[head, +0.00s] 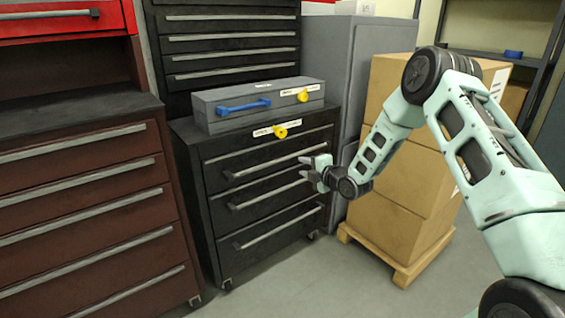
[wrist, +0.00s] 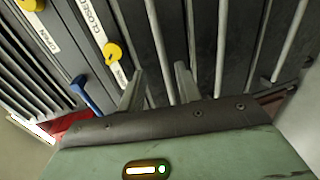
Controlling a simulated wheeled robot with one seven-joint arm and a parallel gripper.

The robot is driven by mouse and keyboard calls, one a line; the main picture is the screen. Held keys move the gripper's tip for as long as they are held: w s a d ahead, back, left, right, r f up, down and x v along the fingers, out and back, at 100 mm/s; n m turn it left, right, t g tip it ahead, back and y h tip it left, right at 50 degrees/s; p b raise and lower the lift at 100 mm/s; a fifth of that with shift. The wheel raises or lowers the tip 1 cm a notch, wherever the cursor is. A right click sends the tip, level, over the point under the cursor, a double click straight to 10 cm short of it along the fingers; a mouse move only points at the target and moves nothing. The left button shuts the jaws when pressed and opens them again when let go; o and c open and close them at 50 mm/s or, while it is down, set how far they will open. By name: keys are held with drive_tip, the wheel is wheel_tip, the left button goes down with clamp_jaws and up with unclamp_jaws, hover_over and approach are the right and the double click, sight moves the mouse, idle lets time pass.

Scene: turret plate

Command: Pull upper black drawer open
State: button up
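The black cabinet (head: 209,185) stands in the middle of the head view with several drawers, all looking closed. The upper black drawer (head: 222,163) has a long grey bar handle (head: 270,161); in the wrist view this handle (wrist: 157,40) runs steeply down the picture. My gripper (head: 305,167) is at the right part of the cabinet front, fingers pointing at it. In the wrist view my gripper (wrist: 160,82) is open, with the upper handle lined up between the fingertips. I cannot tell whether a finger touches the handle.
A yellow knob (head: 281,132) with a label sits above the upper drawer. A grey case (head: 245,112) with a blue handle lies on top. A brown cabinet (head: 80,190) stands left, stacked boxes (head: 395,190) on a pallet right. Floor in front is clear.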

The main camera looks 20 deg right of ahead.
sight(283, 159)
drive_tip(key=b+x, duration=0.1)
drive_tip(key=x, duration=1.2)
drive_tip(key=shift+a+b, duration=0.1)
drive_tip(key=shift+b, duration=0.2)
clamp_jaws()
